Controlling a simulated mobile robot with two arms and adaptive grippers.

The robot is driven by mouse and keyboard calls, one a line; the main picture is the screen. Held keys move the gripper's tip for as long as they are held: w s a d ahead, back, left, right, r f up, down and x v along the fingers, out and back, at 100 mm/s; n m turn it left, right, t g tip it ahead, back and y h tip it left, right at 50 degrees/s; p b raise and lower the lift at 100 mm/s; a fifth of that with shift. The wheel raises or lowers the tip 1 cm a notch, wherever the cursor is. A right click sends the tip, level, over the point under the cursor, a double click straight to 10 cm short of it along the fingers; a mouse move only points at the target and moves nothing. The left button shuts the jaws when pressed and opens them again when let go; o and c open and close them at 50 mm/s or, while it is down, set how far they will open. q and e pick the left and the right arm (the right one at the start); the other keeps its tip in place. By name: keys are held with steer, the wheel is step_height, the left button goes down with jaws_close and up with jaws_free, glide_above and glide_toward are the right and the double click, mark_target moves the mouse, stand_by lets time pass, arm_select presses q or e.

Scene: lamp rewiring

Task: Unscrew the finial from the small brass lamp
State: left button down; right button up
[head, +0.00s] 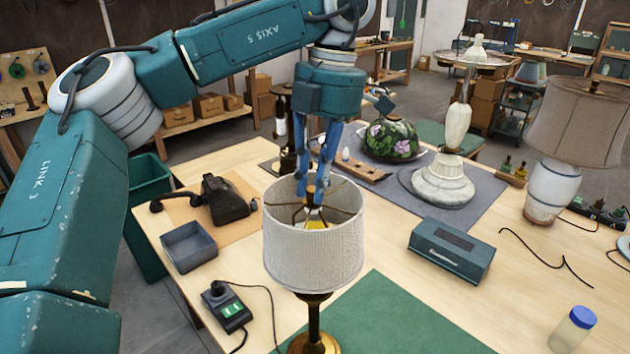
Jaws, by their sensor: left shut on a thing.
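The small brass lamp (315,330) stands upright at the front of the bench, partly on the green mat. Its pale fabric shade (312,250) is on, with the spider arms and a lit-looking yellowish bulb showing through the open top. My left gripper (315,192) comes straight down from above into the shade's top opening. Its blue fingers are shut at the centre of the spider, where the finial sits; the finial is mostly hidden between the fingertips. My right gripper is not in view.
A teal box (452,252) lies right of the lamp, and a socket box with a cable (228,308) lies left. A blue-capped jar (573,330) stands front right.

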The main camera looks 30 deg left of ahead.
arm_select(q)
steer(key=n, duration=0.3)
steer(key=shift+a+r+h, duration=0.1)
steer(key=shift+h, duration=0.2)
steer(key=c, duration=1.5)
jaws_free()
steer(key=shift+c, duration=0.2)
